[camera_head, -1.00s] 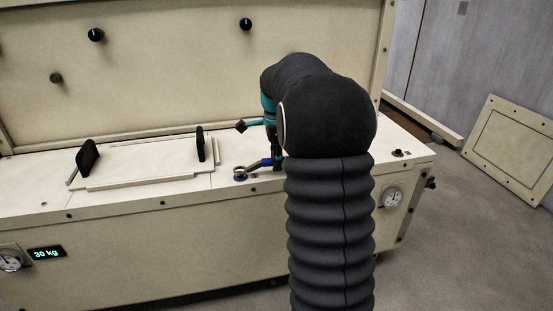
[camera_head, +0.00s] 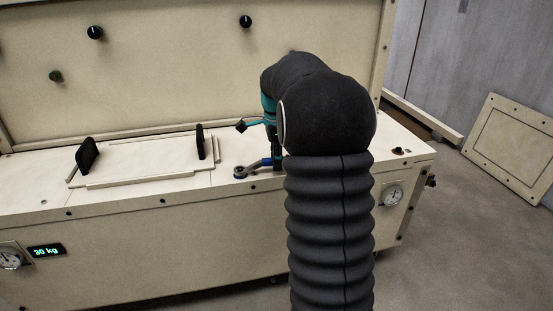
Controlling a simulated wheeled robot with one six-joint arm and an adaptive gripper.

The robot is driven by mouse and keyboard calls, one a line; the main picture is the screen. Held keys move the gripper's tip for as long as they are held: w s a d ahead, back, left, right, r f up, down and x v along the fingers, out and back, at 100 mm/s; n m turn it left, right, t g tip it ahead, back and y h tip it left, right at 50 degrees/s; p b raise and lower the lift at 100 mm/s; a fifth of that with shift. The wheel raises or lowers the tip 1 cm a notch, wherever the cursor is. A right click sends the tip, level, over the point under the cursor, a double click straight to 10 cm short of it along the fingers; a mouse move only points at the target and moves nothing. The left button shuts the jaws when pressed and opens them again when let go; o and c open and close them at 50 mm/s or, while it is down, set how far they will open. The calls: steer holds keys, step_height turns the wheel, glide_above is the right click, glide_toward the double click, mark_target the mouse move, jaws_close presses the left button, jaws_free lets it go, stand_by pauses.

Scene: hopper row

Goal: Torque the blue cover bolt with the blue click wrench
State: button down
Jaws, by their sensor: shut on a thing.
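The blue click wrench (camera_head: 266,163) lies low over the bench top, its ring head to the left and its blue handle to the right. My gripper (camera_head: 278,163) is shut on the handle and is largely hidden behind my arm. The ring head is at the blue cover bolt (camera_head: 240,177), of which a little blue shows under the ring. I cannot tell whether the ring is fully seated around the bolt.
A plate with two black handles (camera_head: 87,155) lies on the bench top to the left. An upright panel with dark knobs (camera_head: 95,33) stands behind. A dark fitting (camera_head: 398,151) sits at the bench's right end. A loose panel (camera_head: 512,150) leans at the right.

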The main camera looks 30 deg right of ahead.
steer(key=shift+s, duration=0.1)
steer(key=s+m, duration=0.1)
steer(key=s+a+m, duration=0.1)
steer(key=m, duration=0.1)
steer(key=shift+s+a+b, duration=0.25)
steer(key=shift+a+b, duration=0.05)
stand_by(0.5)
steer(key=shift+s+f+m, duration=0.1)
steer(key=shift+m, duration=0.2)
steer(key=shift+s+a+f+m, duration=0.1)
steer(key=shift+s+a+m, duration=1)
steer(key=shift+m, duration=0.5)
steer(key=shift+a, duration=0.1)
